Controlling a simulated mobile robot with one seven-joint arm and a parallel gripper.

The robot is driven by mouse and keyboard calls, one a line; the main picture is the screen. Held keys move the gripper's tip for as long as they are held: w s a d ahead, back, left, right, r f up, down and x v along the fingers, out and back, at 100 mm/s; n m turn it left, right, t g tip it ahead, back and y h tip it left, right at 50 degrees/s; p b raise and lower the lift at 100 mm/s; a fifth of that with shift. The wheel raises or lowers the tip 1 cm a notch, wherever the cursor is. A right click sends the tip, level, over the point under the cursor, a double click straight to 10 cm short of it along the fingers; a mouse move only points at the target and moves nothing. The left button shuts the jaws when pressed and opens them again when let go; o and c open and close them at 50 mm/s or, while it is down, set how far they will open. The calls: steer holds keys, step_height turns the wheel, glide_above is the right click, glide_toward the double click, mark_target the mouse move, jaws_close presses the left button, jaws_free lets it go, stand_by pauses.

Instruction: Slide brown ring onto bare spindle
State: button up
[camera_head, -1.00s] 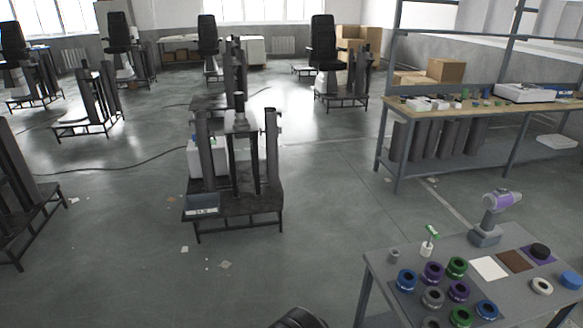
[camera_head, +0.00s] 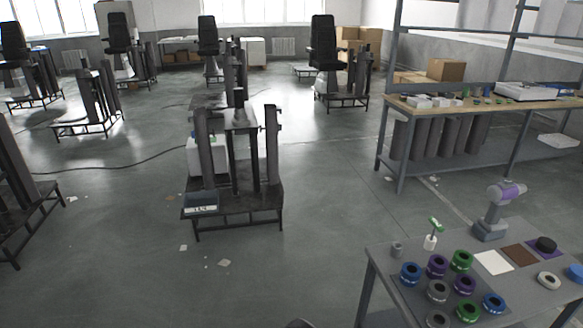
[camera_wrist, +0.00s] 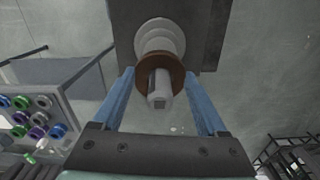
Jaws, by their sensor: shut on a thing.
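In the wrist view, the brown ring (camera_wrist: 148,62) is between the two blue fingers of my gripper (camera_wrist: 160,74), which are shut on its sides. A pale spindle (camera_wrist: 160,98) shows through the ring's opening, its end pointing towards the camera. The ring appears to be around the spindle, in front of a white stepped collar (camera_wrist: 160,36). Whether the ring touches the collar cannot be told. A dark grey plate (camera_wrist: 212,35) lies behind the collar. My gripper is not seen in the head view.
A grey table (camera_head: 385,275) at lower right holds several coloured rings (camera_head: 437,265), a purple-and-grey drill-like tool (camera_head: 500,205) and flat squares. A lift column stand (camera_head: 235,213) stands mid-floor. A long workbench (camera_head: 470,108) is at right. Open floor lies left of the table.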

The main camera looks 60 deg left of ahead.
steer(key=shift+f+b, duration=1.95)
steer(key=shift+f, duration=0.75)
steer(key=shift+s+d+f+b, duration=0.1)
steer(key=shift+s+f+b, duration=0.15)
steer(key=shift+f+b, duration=0.4)
steer(key=shift+s+f, duration=0.1)
steer(key=shift+f, duration=0.1)
steer(key=shift+c, duration=0.7)
steer(key=o, duration=1.5)
steer(key=shift+d, duration=0.1)
steer(key=r, duration=0.4)
steer(key=r+p, duration=0.1)
steer(key=r, duration=0.4)
steer(key=r+p, duration=0.1)
steer(key=r, duration=0.4)
steer(key=shift+w+r, duration=0.15)
steer(key=shift+w, duration=0.15)
steer(key=shift+s+r+t+y, duration=0.1)
steer(key=shift+r+t+y, duration=0.2)
steer(key=shift+r, duration=0.2)
